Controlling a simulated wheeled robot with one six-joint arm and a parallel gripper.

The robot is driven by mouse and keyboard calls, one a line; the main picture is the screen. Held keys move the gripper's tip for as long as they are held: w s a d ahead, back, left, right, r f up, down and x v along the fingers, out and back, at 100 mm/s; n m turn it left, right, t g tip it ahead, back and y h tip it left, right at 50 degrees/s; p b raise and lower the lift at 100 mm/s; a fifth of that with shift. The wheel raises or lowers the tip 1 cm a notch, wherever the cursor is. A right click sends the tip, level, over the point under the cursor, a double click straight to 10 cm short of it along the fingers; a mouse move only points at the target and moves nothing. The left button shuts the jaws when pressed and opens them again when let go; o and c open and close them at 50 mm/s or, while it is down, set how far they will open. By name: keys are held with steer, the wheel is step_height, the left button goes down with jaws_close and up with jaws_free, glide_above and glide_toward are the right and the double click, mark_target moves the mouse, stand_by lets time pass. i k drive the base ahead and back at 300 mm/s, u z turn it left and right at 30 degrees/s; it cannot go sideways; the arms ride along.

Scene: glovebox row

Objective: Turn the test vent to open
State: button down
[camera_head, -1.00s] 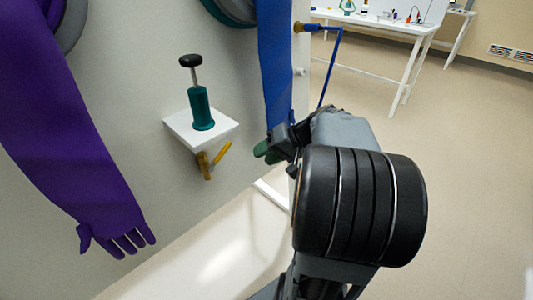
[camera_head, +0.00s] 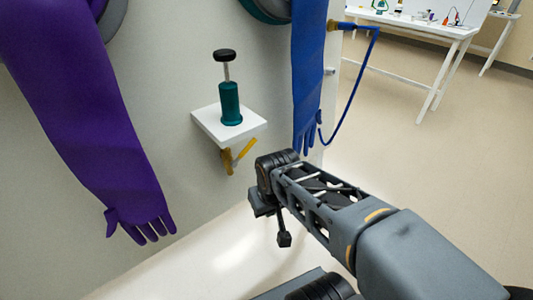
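A small yellow valve-like fitting with a slanted lever (camera_head: 238,155) sits on the grey panel below a white shelf. It looks like the test vent, but I see no label. Its lever slants up to the right from the fitting's body. The end of my arm with my gripper (camera_head: 268,212) is to the right of and below the fitting, apart from it in the picture. The gripper's fingers are small and dark here, and I cannot make out the gap between them. I see nothing clearly held.
A teal pump with a black knob (camera_head: 230,102) stands on the white shelf (camera_head: 207,124). A purple glove (camera_head: 85,120) hangs at left and a blue glove (camera_head: 307,75) at right. A blue hose (camera_head: 361,80) loops beside the panel edge. Open floor lies at right.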

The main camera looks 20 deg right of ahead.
mark_target(234, 164)
steer(key=z, duration=1.5)
steer(key=k, duration=0.85)
steer(key=u, duration=1.25)
steer(key=i, duration=0.45)
steer(key=z, duration=0.05)
